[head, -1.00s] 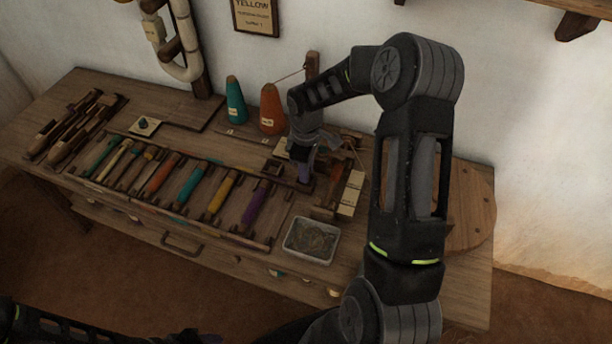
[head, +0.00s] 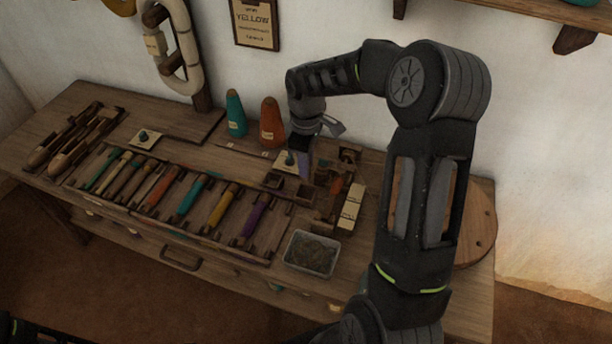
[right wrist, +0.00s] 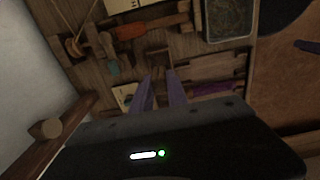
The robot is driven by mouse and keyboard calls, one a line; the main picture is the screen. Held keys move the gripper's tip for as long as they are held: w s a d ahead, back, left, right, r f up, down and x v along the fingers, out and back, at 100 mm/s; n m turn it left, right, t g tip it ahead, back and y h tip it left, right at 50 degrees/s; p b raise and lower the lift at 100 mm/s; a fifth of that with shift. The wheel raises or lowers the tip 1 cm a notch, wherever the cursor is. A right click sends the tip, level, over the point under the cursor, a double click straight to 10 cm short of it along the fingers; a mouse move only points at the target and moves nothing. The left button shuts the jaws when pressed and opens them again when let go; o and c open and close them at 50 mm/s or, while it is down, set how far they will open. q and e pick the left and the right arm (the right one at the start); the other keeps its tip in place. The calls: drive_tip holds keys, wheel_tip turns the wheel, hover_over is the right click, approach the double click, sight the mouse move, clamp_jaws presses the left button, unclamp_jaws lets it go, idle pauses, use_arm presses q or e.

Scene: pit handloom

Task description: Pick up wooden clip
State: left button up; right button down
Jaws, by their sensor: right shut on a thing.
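My right gripper (head: 304,172) is over the back right part of the wooden bench, above the small boxes. In the right wrist view its two purple-grey fingers (right wrist: 160,84) are close together, with a small brown wooden piece, which looks like the wooden clip (right wrist: 158,74), at their tips. The clip is small and dark there, and I cannot make it out in the head view. My left gripper is out of view.
A rack of colored bobbins (head: 184,193) lies left of the gripper. Orange (head: 272,124) and teal (head: 236,114) cones stand behind. A metal tray (head: 311,253) sits in front.

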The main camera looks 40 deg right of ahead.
wheel_tip(320, 180, up, 2)
drive_tip(key=shift+r, duration=0.1)
idle(0.6)
